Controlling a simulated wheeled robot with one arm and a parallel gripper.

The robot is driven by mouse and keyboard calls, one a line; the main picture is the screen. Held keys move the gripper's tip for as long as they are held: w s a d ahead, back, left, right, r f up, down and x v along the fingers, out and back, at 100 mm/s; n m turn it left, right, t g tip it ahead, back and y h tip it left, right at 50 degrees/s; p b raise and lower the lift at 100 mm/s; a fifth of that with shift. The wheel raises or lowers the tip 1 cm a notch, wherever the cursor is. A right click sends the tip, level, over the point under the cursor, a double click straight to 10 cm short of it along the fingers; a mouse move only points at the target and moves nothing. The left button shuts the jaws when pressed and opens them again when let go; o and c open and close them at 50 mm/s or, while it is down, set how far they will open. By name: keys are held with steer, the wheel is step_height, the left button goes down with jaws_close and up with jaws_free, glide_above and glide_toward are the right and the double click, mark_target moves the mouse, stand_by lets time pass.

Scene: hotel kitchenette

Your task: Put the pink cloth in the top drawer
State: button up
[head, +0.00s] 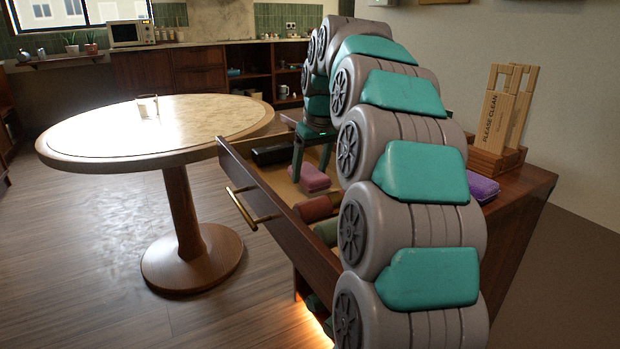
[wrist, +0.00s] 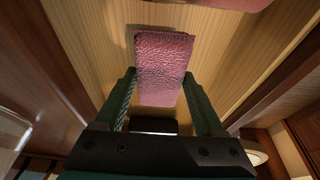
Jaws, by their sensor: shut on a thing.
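The pink cloth (head: 311,178) is a small folded, textured block inside the open top drawer (head: 250,183), which has a brass handle. My gripper (head: 312,158) reaches down into the drawer and is shut on the cloth. In the wrist view the cloth (wrist: 163,60) sits between the two dark green fingers of my gripper (wrist: 160,92), over the pale wooden drawer floor. Whether the cloth touches that floor is hard to tell. My arm hides part of the drawer and cabinet.
The drawer also holds a dark object (head: 272,154), a red roll (head: 313,208) and a green roll (head: 327,232). A purple block (head: 482,188) and a wooden sign holder (head: 497,160) stand on the cabinet top. A round table (head: 110,150) stands to the left, with clear floor around it.

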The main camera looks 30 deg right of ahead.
mark_target(317, 177)
steer(key=shift+f, duration=1.1)
steer(key=shift+f, duration=0.1)
steer(key=o, duration=1.5)
steer(key=v, duration=1.1)
steer(key=shift+s+r, duration=0.2)
steer(key=shift+r, duration=0.35)
